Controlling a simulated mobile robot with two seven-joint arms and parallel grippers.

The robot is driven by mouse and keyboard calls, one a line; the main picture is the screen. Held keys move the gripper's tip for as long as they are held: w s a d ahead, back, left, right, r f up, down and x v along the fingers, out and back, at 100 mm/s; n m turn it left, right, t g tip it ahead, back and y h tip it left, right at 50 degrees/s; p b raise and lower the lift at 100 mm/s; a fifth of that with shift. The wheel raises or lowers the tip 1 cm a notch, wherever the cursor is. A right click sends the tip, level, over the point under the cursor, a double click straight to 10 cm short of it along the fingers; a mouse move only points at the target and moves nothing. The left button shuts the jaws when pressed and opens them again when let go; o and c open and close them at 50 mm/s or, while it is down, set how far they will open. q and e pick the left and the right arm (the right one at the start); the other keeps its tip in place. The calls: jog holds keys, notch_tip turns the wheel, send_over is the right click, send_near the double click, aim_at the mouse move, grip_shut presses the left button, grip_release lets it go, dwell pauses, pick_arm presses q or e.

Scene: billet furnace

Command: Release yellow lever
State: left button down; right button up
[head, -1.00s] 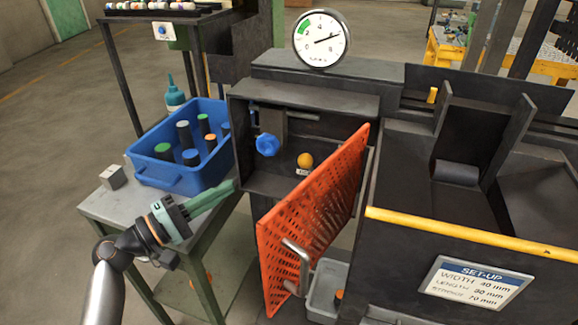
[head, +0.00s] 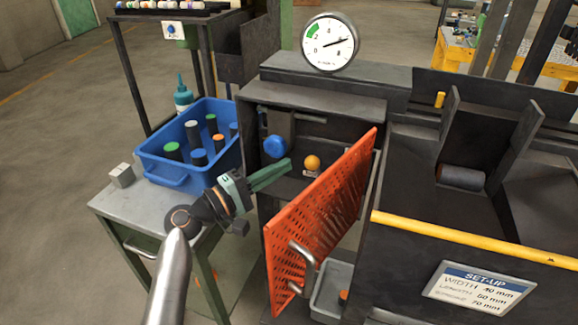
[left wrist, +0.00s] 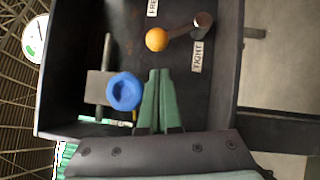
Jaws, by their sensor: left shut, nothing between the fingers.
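The yellow lever shows as an orange-yellow ball knob (head: 312,162) inside the dark open cabinet (head: 300,100). In the left wrist view its knob (left wrist: 157,39) sits on a short arm from a dark metal pivot (left wrist: 203,24). A label (left wrist: 197,56) beside it seems to read TIGHT; another label (left wrist: 152,7) is cut off by the frame edge. My left gripper (head: 288,165) is shut and empty, its green fingers at the cabinet opening, left of the knob and apart from it. The fingertips (left wrist: 159,72) point toward the knob. My right gripper is not in view.
A blue knob (head: 275,146) stands left of the lever, close to my fingers. The orange perforated door (head: 318,225) hangs open on the right. A blue bin (head: 180,178) of cylinders stands on the side table. A pressure gauge (head: 330,42) stands above.

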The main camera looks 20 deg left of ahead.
pick_arm(q)
jog(key=shift+w+d+r, duration=0.1)
jog(key=shift+d+r, duration=0.15)
jog(key=shift+d, duration=0.85)
